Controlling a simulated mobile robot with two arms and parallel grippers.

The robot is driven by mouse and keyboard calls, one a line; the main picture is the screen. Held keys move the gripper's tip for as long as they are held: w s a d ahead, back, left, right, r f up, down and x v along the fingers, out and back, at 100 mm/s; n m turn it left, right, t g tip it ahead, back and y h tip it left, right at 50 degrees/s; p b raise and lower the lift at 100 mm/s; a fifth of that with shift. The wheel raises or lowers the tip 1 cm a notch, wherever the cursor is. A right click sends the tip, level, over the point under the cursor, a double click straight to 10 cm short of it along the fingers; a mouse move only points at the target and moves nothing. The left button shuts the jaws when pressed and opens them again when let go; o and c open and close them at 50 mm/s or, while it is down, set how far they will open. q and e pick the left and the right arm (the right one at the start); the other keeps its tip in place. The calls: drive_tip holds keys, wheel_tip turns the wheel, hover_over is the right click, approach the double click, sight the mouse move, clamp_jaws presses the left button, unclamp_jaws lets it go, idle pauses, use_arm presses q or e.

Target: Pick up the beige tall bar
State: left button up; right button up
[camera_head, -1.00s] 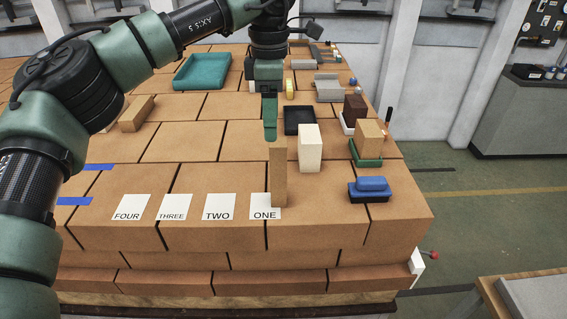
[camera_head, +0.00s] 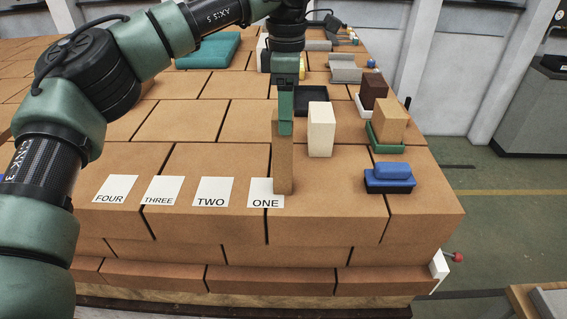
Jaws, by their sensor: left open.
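The beige tall bar (camera_head: 283,165) stands upright on the brick surface at the right edge of the white card marked ONE (camera_head: 266,193). My left gripper (camera_head: 286,127) points down at the bar's top, and its green finger overlaps the top end in the head view. The gripper is open; whether the fingers straddle or touch the bar cannot be told, as one finger hides the other. My right gripper is not in view.
A white block (camera_head: 321,130) stands close to the right of the bar. A blue block on a dark tray (camera_head: 391,187), a tan block (camera_head: 390,122) in a green tray and a brown block (camera_head: 373,91) are further right. Cards TWO (camera_head: 214,191), THREE (camera_head: 163,190) and FOUR (camera_head: 116,189) lie left.

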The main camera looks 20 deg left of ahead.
sight(283, 143)
use_arm(q)
drive_tip(key=shift+f+p, duration=0.3)
drive_tip(key=shift+f, duration=0.4)
drive_tip(key=f+p, duration=0.2)
drive_tip(key=f, duration=0.1)
drive_tip(key=s+f+p, duration=0.1)
drive_tip(key=f, duration=0.1)
drive_tip(key=shift+a+f, duration=0.15)
drive_tip(key=shift+a, duration=0.1)
drive_tip(key=shift+f, duration=0.55)
clamp_jaws()
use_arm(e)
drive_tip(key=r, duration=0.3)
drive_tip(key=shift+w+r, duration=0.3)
